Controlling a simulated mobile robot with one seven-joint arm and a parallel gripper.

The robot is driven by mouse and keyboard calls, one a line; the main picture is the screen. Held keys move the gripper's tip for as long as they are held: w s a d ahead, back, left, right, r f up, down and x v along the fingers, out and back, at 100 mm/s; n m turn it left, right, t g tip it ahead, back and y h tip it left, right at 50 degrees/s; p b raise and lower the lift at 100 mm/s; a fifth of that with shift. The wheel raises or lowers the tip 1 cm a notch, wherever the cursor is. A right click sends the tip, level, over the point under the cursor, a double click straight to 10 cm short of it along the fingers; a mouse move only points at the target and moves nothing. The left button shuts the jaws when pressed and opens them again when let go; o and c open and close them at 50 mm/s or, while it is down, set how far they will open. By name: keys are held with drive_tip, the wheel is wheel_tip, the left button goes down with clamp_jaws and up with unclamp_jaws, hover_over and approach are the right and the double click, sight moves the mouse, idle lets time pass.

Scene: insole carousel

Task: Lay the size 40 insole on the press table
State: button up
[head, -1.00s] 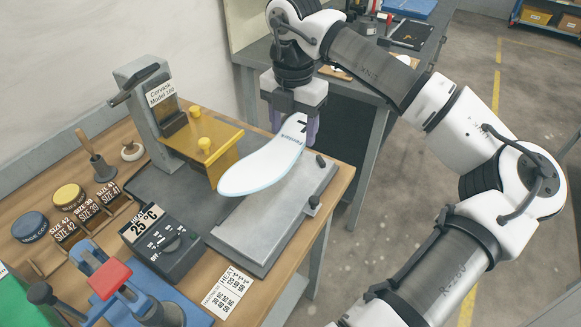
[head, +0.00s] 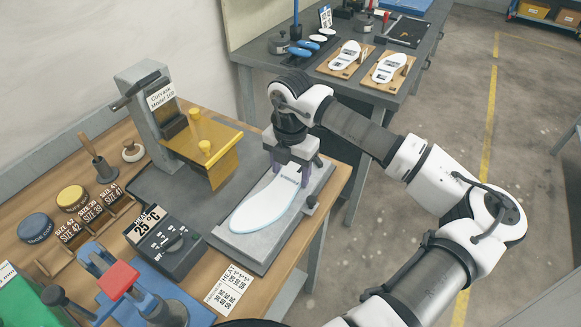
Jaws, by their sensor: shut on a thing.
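The white insole (head: 265,204) lies low and about flat over the grey press table (head: 243,245). I cannot tell whether its whole underside touches the plate. Its wide end is toward the front left, and its other end is in my gripper (head: 289,172). My gripper points down and is shut on that end, with purple fingers on both sides. The print on the insole is partly hidden by the gripper, and I cannot read a size on it.
The press with a yellow plate (head: 203,152) stands to the left of the insole. A heat control box (head: 163,243) reading 25 °C is at the front left. Slots with size labels (head: 88,213) lie further left. A back bench (head: 300,75) holds two boards with white cutouts.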

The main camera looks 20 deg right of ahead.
drive_tip(key=shift+f, duration=0.2)
drive_tip(key=o, duration=1)
drive_tip(key=shift+r, duration=0.1)
drive_tip(key=shift+r, duration=0.15)
wheel_tip(320, 180, up, 12)
drive_tip(key=shift+b, duration=1.15)
